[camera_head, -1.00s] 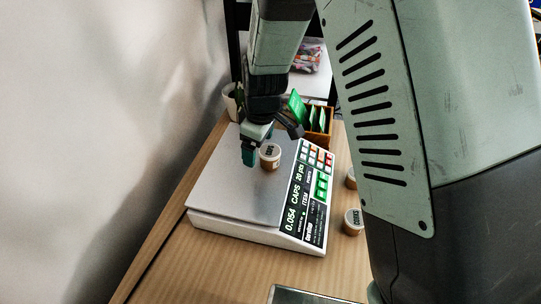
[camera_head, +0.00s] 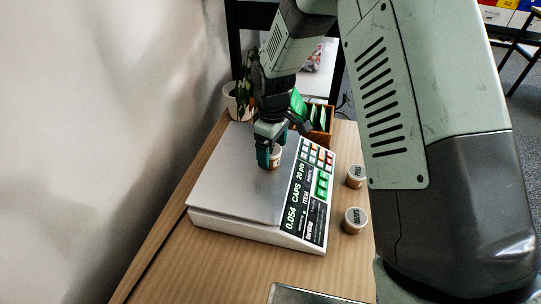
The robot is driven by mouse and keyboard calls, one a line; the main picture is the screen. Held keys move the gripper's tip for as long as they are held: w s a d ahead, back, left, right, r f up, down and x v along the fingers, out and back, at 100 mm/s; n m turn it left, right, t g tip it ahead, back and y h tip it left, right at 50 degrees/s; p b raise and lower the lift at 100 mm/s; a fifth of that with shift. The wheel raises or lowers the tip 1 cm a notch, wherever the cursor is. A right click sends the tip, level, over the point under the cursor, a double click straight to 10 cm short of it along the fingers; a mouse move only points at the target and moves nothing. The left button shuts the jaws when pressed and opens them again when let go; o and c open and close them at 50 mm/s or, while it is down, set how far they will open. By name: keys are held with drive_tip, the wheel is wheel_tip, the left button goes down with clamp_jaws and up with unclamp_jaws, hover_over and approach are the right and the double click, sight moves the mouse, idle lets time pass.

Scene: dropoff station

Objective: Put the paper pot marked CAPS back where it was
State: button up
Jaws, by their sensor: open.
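A small brown paper pot with a pale lid (camera_head: 275,159) stands on the metal plate of the white scale (camera_head: 232,187). Its lid marking is mostly hidden by my gripper and cannot be read. The scale's display (camera_head: 296,205) shows 0.054 and CAPS. My gripper (camera_head: 270,158) points down at the pot with its teal fingers open. One finger is at the pot's left side and overlaps it in the view; I cannot tell whether they touch.
Two similar lidded pots, one farther back (camera_head: 356,176) and one nearer (camera_head: 355,220), stand on the wooden table right of the scale. A wooden box with green packets (camera_head: 319,120) and a potted plant (camera_head: 238,101) stand behind. A metal-edged object (camera_head: 310,295) lies at the front.

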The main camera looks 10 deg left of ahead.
sight(272, 150)
drive_tip(key=shift+f, duration=1.3)
drive_tip(key=c, duration=1.2)
drive_tip(key=shift+o, duration=0.2)
wheel_tip(272, 150, up, 10)
drive_tip(key=d+f+m, duration=0.4)
drive_tip(key=d+f, duration=0.1)
drive_tip(key=d, duration=0.7)
drive_tip(key=d+f+m, duration=0.5)
drive_tip(key=d+f, duration=0.1)
drive_tip(key=d, duration=0.7)
wheel_tip(272, 150, down, 5)
drive_tip(key=shift+s, duration=0.15)
drive_tip(key=shift+f, duration=2.25)
